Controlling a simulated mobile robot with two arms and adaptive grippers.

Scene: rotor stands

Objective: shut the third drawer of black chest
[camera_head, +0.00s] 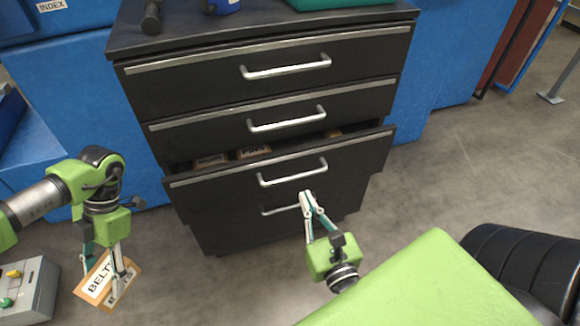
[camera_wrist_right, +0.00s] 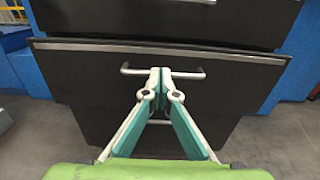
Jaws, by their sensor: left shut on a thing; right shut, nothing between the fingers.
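The black chest (camera_head: 270,62) stands ahead, with several drawers. Its third drawer (camera_head: 352,163) is pulled part way out, and labelled boxes (camera_head: 252,152) show inside. The drawer's front also fills the right wrist view (camera_wrist_right: 80,95). My right gripper (camera_head: 307,196) is shut and empty in front of this drawer, with its tips just below the drawer's handle (camera_head: 292,173) in the head view. In the right wrist view the tips overlap the middle of the handle; I cannot tell whether they touch. My left gripper (camera_head: 118,272) is shut on a box labelled BELTS (camera_head: 98,281), held left of the chest.
The drawers above are shut. A dark dumbbell-shaped object (camera_head: 151,18), a blue item (camera_head: 222,5) and a green item (camera_head: 340,3) sit on the chest. A grey control box (camera_head: 30,290) stands at lower left.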

